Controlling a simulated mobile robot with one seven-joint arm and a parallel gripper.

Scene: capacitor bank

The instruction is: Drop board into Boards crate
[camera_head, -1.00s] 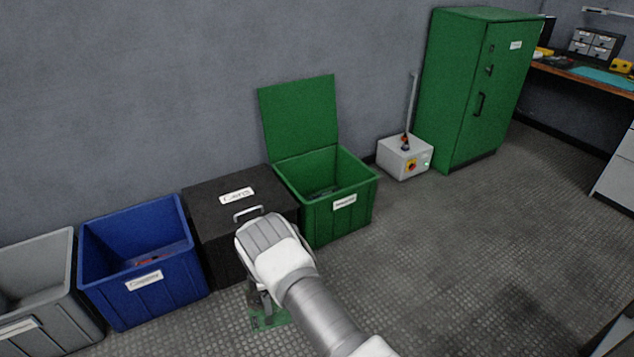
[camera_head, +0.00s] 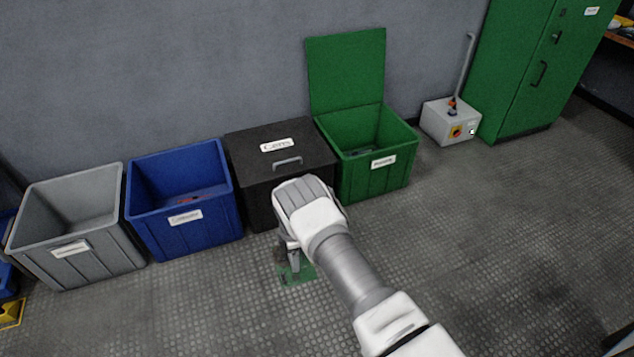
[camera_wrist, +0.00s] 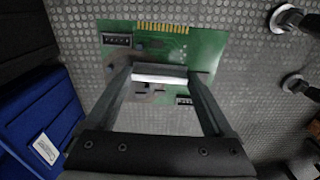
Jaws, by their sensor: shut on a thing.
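A green circuit board (camera_wrist: 200,50) with a gold edge connector and dark parts is held between the fingers of my gripper (camera_wrist: 160,75) in the wrist view. In the head view, my gripper (camera_head: 290,268) hangs low in front of the black crate, with the board (camera_head: 298,275) at its tips, above the floor. The green crate (camera_head: 378,180) stands beyond the gripper to the right with its lid (camera_head: 346,70) raised. Its white label (camera_head: 384,162) is too small to read surely. Something grey lies inside it.
A closed black crate (camera_head: 250,195), a blue crate (camera_head: 190,235) and a grey crate (camera_head: 90,265) stand in a row along the wall. A grey switch box (camera_head: 445,125) and a green cabinet (camera_head: 520,80) stand at the right. The floor in front is clear.

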